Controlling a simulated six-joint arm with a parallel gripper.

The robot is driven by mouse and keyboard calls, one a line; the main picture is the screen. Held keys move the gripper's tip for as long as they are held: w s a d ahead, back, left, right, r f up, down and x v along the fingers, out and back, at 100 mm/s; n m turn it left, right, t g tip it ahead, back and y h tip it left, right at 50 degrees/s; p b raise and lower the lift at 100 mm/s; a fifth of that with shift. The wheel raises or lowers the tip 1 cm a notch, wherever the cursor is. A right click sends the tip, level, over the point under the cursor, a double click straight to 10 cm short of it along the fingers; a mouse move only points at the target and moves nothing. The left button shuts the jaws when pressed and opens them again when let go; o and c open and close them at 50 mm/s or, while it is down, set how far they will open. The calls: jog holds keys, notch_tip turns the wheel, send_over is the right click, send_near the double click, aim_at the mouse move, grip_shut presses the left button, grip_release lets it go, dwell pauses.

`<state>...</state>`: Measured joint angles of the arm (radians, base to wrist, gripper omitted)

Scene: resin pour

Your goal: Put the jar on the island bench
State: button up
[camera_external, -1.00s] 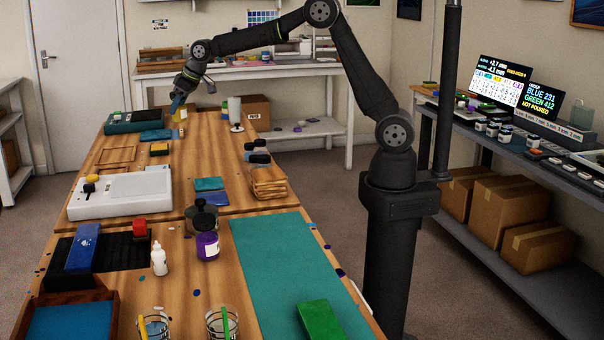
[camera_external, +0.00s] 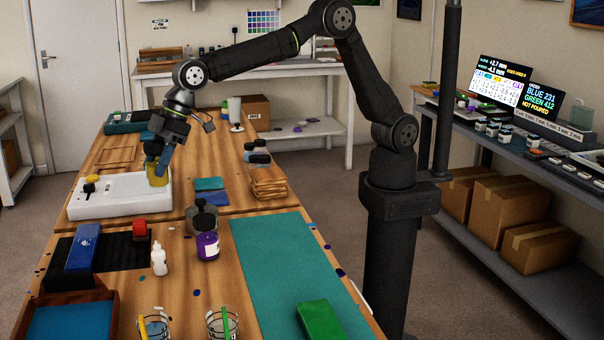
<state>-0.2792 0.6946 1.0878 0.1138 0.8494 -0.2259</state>
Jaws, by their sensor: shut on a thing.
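The jar looks upright, at the right end of the white flat device on the wooden island bench (camera_external: 180,219). My fingers hide the jar's upper part. I cannot tell whether its base touches anything or hangs just above. A purple jar with a white label (camera_external: 207,246) stands nearer on the bench, apart from my gripper.
The white device (camera_external: 115,199) has a yellow and a black knob. Blue and teal pads (camera_external: 210,191), wooden coasters (camera_external: 268,182) and a white squeeze bottle (camera_external: 159,260) stand around. The teal mat (camera_external: 285,265) is mostly clear.

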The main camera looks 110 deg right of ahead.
jog(key=s+a+n+y, duration=0.1)
jog(key=s+a, duration=0.2)
jog(key=a, duration=0.4)
jog(key=s+a+n+g, duration=0.1)
jog(key=s+a+n, duration=0.15)
jog(key=a, duration=0.35)
jog(key=s+a+y, duration=0.1)
jog(key=s+a, duration=0.3)
jog(key=a, duration=0.3)
jog(key=shift+w+a+f, duration=0.1)
jog(key=shift+a+f, duration=0.05)
jog(key=shift+f, duration=3.8)
jog(key=shift+w+a+f, duration=0.1)
jog(key=shift+f, duration=3.8)
jog(key=shift+f, duration=0.15)
jog(key=o, duration=1)
jog(key=shift+s+d+r, duration=0.1)
jog(key=shift+s+r, duration=0.05)
jog(key=shift+r, duration=0.3)
jog(key=v, duration=1.1)
jog(key=shift+r, duration=0.25)
